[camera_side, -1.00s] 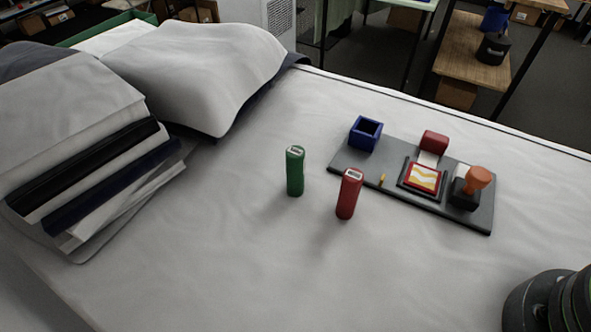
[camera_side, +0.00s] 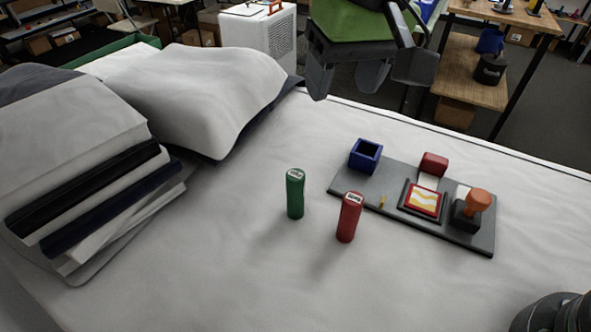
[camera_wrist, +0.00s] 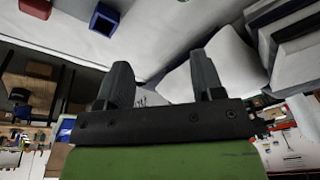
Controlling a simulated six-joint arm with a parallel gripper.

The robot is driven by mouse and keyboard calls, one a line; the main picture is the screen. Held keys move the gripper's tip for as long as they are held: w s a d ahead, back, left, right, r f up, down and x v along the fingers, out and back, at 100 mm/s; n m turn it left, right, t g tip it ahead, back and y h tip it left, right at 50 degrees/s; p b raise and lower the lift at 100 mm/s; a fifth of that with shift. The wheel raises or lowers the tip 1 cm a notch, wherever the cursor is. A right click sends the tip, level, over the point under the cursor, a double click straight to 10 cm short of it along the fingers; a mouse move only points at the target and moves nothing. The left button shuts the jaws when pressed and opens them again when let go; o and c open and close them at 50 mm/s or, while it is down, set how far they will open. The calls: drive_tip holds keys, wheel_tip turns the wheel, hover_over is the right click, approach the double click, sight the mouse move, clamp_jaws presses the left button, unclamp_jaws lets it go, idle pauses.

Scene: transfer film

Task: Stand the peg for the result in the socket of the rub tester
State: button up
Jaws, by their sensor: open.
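A green peg (camera_side: 295,195) and a red peg (camera_side: 349,219) stand upright and apart on the pale sheet, each with a small white label on top, too small to read. The grey base plate (camera_side: 394,212) of the rub tester lies to their right. Its blue square socket (camera_side: 365,155) at the back left corner looks empty; it also shows in the wrist view (camera_wrist: 104,19). A framed red pad with a white and yellow pattern (camera_side: 424,200) sits mid-plate. My gripper (camera_side: 343,88) is open and empty, high behind the pegs; both fingers show in the wrist view (camera_wrist: 163,78).
A red block (camera_side: 434,164) and an orange-knobbed stamp (camera_side: 472,206) on a dark block stand on the plate, with a small yellow pin (camera_side: 382,201). A pillow (camera_side: 205,92) and a folded stack (camera_side: 80,170) fill the left. The sheet in front of the pegs is clear.

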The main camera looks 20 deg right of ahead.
drive_tip(key=n+h, duration=0.1)
hover_over(295, 175)
drive_tip(key=shift+g, duration=0.3)
drive_tip(key=f, duration=0.8)
drive_tip(key=shift+s, duration=0.35)
drive_tip(key=f, duration=0.3)
drive_tip(key=shift+w+a+f, duration=0.1)
drive_tip(key=shift+w+f, duration=0.25)
drive_tip(key=shift+f, duration=1.45)
drive_tip(key=shift+w+f, duration=0.15)
drive_tip(key=shift+f, duration=1.4)
drive_tip(key=c, duration=1)
